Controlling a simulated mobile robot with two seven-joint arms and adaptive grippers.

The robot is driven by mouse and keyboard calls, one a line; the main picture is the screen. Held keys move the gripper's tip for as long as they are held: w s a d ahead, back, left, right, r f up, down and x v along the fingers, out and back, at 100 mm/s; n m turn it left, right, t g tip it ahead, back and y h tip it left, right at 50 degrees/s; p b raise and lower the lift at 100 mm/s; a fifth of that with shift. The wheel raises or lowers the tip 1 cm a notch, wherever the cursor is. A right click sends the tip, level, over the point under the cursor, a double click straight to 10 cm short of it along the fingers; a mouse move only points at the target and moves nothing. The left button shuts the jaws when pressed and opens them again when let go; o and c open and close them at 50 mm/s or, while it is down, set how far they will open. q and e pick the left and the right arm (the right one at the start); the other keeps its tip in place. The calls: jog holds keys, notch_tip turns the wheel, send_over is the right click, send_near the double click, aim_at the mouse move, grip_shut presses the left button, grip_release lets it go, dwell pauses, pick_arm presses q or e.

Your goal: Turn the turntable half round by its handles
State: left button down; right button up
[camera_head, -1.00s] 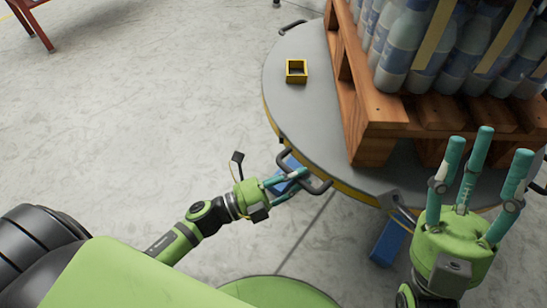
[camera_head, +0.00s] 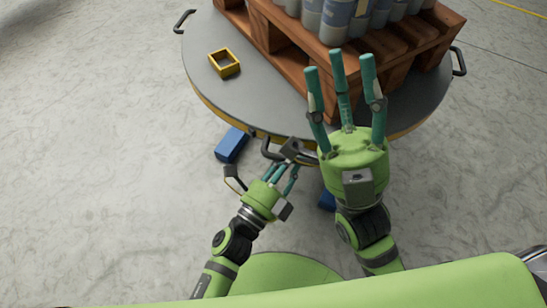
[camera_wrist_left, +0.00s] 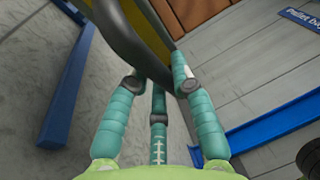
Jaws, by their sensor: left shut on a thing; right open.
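The grey round turntable (camera_head: 205,85) with a yellow rim fills the top of the head view, a wooden pallet of bottles on it. My left gripper (camera_head: 284,166) is shut on a dark handle (camera_head: 267,147) at its near edge. In the left wrist view the fingers (camera_wrist_left: 158,88) close around a dark part at the rim; the exact contact is partly hidden. My right gripper (camera_head: 345,80) is open and empty, fingers pointing up the picture, in front of the near rim and pallet. Other handles stick out at the upper left (camera_head: 183,19) and right (camera_head: 459,62).
A small open yellow box (camera_head: 224,63) sits on the turntable's left side. The loaded pallet (camera_head: 290,62) stands close beyond my right fingers. Blue feet (camera_head: 231,145) show under the rim. The floor left and right is clear.

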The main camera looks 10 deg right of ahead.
pick_arm(q)
jog(key=shift+s+d+r, duration=0.1)
jog(key=shift+s+d, duration=0.1)
jog(key=shift+d, duration=0.55)
jog(key=c, duration=1)
grip_release()
jog(key=shift+c, duration=0.2)
jog(key=shift+t+y, duration=0.3)
